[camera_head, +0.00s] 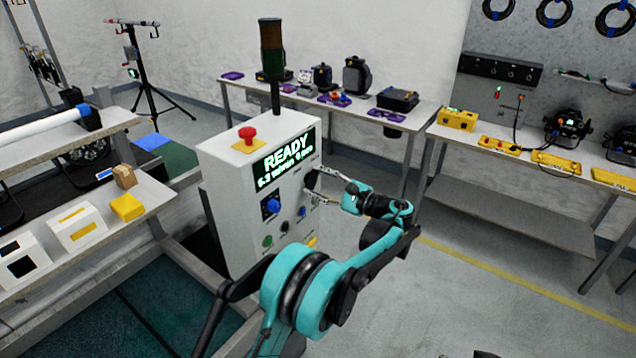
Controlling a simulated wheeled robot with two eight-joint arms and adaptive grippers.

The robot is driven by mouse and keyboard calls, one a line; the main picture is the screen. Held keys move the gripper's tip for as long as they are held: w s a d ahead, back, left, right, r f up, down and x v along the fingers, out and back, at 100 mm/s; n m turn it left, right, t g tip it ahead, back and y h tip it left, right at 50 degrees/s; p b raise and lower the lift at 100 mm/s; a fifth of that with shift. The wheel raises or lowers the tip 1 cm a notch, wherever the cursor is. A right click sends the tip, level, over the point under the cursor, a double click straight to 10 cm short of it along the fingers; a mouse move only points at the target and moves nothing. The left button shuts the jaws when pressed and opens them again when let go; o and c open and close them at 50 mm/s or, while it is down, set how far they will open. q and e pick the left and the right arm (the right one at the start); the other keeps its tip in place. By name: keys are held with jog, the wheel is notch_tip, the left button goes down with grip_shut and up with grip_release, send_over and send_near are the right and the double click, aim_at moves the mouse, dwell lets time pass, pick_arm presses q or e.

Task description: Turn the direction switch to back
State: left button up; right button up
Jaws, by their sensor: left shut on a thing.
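A white control box (225,180) stands left of the middle, with a lit green READY display (284,160) on its front panel. Below the display is a blue switch (270,205). A dark knob (312,179) sits at the panel's right edge, and it seems to be the direction switch; its label is too small to read. My left gripper (317,187) reaches in from the right side of the box and is shut on this dark knob. The fingers partly hide the knob, so its pointing direction cannot be told. My right gripper is not in view.
Small buttons (284,226) sit low on the panel, close to my left forearm. A red mushroom button (248,134) and a dark stack light (272,55) stand on the box top. A shelf with boxes (76,228) is at left. Floor to the right is clear.

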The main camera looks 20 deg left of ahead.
pick_arm(q)
jog(key=o, duration=1.2)
jog(key=shift+c, duration=0.2)
jog(key=v, duration=1.2)
